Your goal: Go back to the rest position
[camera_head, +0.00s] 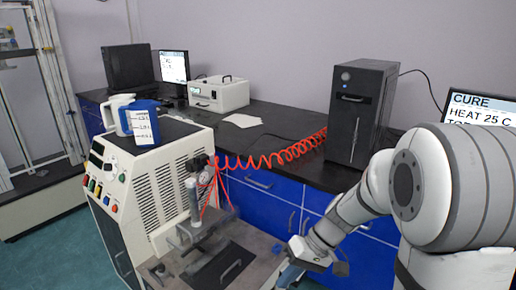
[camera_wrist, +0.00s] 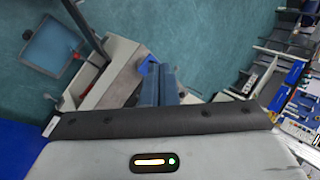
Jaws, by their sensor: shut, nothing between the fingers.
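My gripper (camera_head: 290,274) is low at the bottom of the head view, to the right of the rheometer's work plate. In the wrist view its blue fingers (camera_wrist: 158,84) are together with nothing between them, over the teal floor. The rheometer (camera_head: 140,185) is a cream and grey cabinet with vents and coloured buttons on its front. Its press column (camera_head: 194,200) stands over the plate, with a dark plate with a handle (camera_head: 228,270) beside it. My gripper appears apart from these parts.
A black-topped bench with blue drawers (camera_head: 262,190) runs along the wall. It carries a black computer tower (camera_head: 360,110), a white box instrument (camera_head: 218,93) and monitors (camera_head: 174,66). A red coiled hose (camera_head: 270,158) links tower side and rheometer. Blue and white jugs (camera_head: 142,122) stand on the rheometer.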

